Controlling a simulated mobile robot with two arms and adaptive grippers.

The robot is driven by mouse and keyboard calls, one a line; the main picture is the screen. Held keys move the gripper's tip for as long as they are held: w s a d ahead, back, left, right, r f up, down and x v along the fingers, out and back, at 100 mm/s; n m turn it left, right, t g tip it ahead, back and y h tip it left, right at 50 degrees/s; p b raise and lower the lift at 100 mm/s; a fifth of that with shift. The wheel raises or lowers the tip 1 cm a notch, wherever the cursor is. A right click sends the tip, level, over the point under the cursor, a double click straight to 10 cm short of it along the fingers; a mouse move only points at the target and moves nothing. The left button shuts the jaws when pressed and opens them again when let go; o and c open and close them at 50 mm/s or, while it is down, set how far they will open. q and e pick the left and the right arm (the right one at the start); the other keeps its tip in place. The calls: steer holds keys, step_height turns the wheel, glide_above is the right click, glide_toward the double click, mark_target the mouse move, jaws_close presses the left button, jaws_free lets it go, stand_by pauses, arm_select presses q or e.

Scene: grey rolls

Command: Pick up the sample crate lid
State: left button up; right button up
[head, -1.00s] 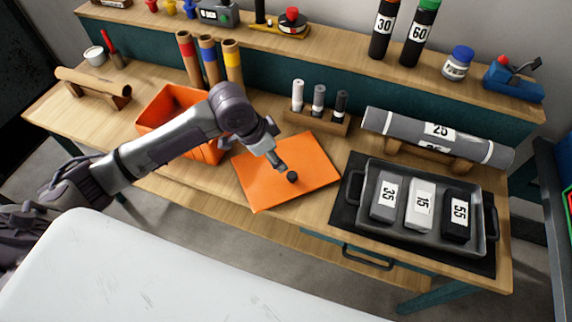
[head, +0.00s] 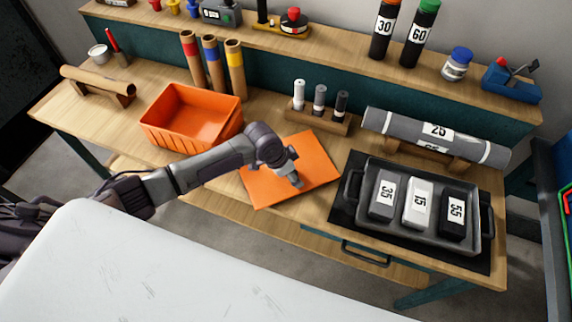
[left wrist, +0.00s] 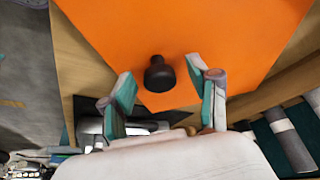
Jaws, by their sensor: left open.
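The sample crate lid (head: 316,155) is a flat orange panel lying on the wooden bench. It fills the upper part of the left wrist view (left wrist: 200,25), where its round black knob (left wrist: 159,74) stands up from it. My left gripper (head: 294,181) is over the lid and hides the knob in the head view. In the left wrist view its two teal-padded fingers are spread, with the knob showing between and just beyond the tips. The fingers look apart from the knob. The orange sample crate (head: 190,122) stands open to the left of the lid. My right gripper is out of view.
A wooden rack (head: 318,118) with three small cylinders stands behind the lid. A grey tray (head: 417,241) with three numbered blocks is to the right. A grey roll (head: 400,127) lies on a wooden cradle (head: 430,155). A white surface (head: 170,265) fills the foreground.

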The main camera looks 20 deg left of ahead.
arm_select(q)
steer(key=shift+f, duration=0.1)
steer(key=shift+c, duration=0.2)
jaws_close()
